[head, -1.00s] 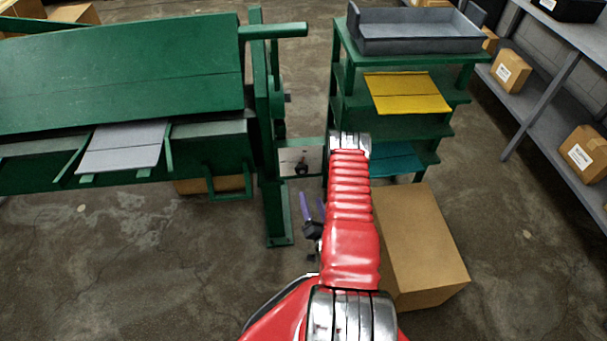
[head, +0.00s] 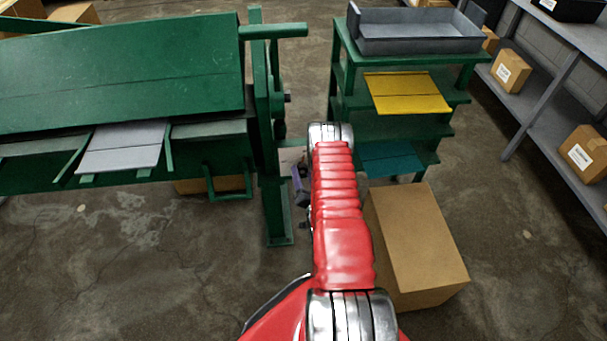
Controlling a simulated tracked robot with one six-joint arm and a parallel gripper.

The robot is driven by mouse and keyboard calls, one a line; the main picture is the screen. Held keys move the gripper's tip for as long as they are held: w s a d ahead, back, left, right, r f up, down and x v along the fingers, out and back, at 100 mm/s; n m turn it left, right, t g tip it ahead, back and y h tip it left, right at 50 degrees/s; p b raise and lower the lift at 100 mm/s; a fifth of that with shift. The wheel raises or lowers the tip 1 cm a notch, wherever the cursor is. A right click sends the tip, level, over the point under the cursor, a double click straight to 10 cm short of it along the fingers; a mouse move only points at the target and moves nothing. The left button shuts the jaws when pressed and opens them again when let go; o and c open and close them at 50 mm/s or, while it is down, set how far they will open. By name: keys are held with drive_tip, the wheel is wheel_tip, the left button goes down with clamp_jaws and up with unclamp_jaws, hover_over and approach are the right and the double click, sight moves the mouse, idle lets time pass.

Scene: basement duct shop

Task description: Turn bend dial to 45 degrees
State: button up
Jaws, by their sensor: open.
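The green sheet bending machine (head: 120,75) fills the left side of the head view, with a grey sheet (head: 122,147) lying at its front. A small pale plate (head: 290,156) sits beside the machine's right upright and is mostly hidden behind my red arm. No dial face or degree marks can be made out. My gripper (head: 298,181) shows only as a bit of purple finger and dark body at the arm's left edge, close to the plate. Its jaws are open, though most of them are hidden. I cannot tell whether they touch anything.
A green shelf stand (head: 340,75) holds a grey tray (head: 418,46), a yellow sheet (head: 407,93) and a teal sheet (head: 398,157). A cardboard box (head: 418,245) stands on the floor right of my arm. Grey racks (head: 545,95) line the right. Floor at lower left is clear.

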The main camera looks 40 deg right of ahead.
drive_tip(key=shift+w+d, duration=0.2)
drive_tip(key=shift+w, duration=0.15)
drive_tip(key=c, duration=0.9)
drive_tip(key=shift+d, duration=0.3)
drive_tip(key=shift+c, duration=0.8)
drive_tip(key=shift+a, duration=0.15)
